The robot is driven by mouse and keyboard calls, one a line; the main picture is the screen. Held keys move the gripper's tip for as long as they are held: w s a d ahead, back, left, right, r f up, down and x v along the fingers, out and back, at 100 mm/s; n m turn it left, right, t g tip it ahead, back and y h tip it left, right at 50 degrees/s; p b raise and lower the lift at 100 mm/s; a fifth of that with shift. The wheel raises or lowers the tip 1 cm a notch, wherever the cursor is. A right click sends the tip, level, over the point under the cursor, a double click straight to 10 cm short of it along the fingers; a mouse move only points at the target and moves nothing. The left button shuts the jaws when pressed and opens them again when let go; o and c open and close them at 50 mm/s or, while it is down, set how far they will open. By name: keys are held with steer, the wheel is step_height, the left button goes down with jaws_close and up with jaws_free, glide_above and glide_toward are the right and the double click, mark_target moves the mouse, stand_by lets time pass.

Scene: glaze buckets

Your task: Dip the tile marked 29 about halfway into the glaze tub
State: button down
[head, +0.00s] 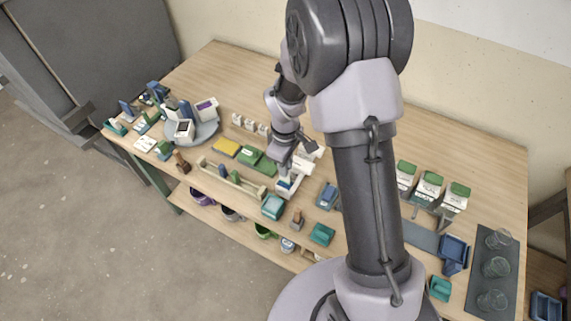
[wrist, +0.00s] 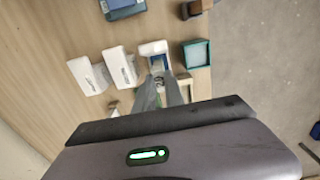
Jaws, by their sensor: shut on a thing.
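My gripper (wrist: 160,84) is shut on a small thin piece, mostly hidden between the fingers. It looks like a tile, but I cannot read a mark on it. In the head view my gripper (head: 284,168) hangs low over the middle of the bench. Just past the fingertips is a white-rimmed container with blue inside (wrist: 153,48), also visible in the head view (head: 288,184). I cannot tell whether the piece is above it or inside it. A teal square tub (wrist: 196,54) stands beside it, near the bench's front edge (head: 272,206). Which is the glaze tub is unclear.
Two white boxes (wrist: 90,76) (wrist: 119,69) stand close beside the blue-filled container. A wooden rack (head: 232,180) and green blocks (head: 256,160) lie left of my gripper. A round grey stand (head: 207,132) holds items farther left. White boxes with green tops (head: 430,185) stand right.

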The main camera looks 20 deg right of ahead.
mark_target(285, 181)
stand_by(0.3)
steer(key=shift+f+b, duration=2.25)
steer(key=shift+f, duration=0.6)
steer(key=shift+r, duration=0.15)
stand_by(0.8)
steer(key=shift+r+p, duration=2.05)
steer(key=shift+r, duration=0.35)
step_height(285, 181, up, 3)
steer(key=shift+r+p, duration=0.1)
steer(key=shift+p, duration=1.15)
